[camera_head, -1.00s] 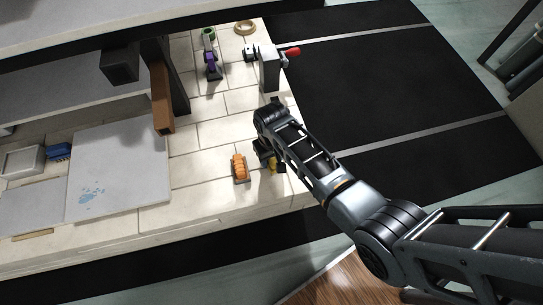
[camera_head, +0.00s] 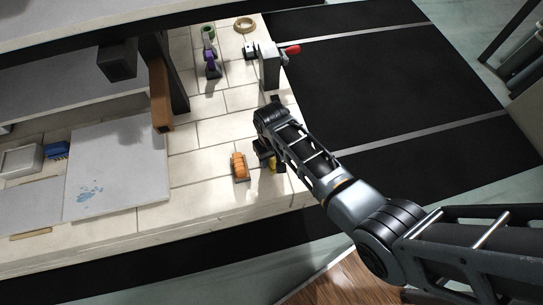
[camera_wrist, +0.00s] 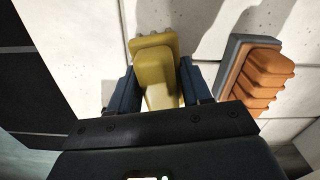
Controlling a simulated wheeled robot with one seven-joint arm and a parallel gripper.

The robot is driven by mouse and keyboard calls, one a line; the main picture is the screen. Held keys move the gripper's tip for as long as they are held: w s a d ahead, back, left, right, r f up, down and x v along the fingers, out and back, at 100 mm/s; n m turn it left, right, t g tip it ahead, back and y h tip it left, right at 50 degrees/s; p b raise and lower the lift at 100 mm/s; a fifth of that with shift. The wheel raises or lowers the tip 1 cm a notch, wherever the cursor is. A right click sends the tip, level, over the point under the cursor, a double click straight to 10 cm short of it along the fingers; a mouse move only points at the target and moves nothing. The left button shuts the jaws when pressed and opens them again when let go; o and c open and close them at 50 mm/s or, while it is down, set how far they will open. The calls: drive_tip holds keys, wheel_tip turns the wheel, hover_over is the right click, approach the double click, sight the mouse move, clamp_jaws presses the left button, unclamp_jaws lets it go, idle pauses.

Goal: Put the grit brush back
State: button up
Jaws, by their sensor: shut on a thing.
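My gripper (camera_wrist: 160,92) is shut on a yellow brush-like piece (camera_wrist: 155,55) with a ridged end, held between its two dark blue fingers. It appears to be the grit brush, though no bristles show. In the head view the yellow piece (camera_head: 272,164) is mostly hidden by my wrist, low over the pale tiled deck near its front right edge. I cannot tell whether it touches the deck. An orange ridged piece on a grey base (camera_head: 240,166) lies just left of my gripper, apart from it; the wrist view shows it on the right (camera_wrist: 262,78).
A grey clamp with a red handle (camera_head: 270,66), a purple tool (camera_head: 211,62), a green ring (camera_head: 208,32) and a tan ring (camera_head: 244,25) stand at the back. A brown-faced post (camera_head: 161,98), grey board (camera_head: 125,165), blue brush (camera_head: 57,150) and white tray (camera_head: 22,158) are left.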

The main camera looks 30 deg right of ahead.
drive_tip(key=o, duration=1.2)
drive_tip(key=shift+r, duration=0.1)
drive_tip(key=shift+r+p, duration=2.45)
drive_tip(key=shift+r, duration=1.45)
drive_tip(key=shift+r, duration=0.1)
wheel_tip(320, 180, up, 8)
drive_tip(key=shift+f+b, duration=0.2)
drive_tip(key=shift+b, duration=0.1)
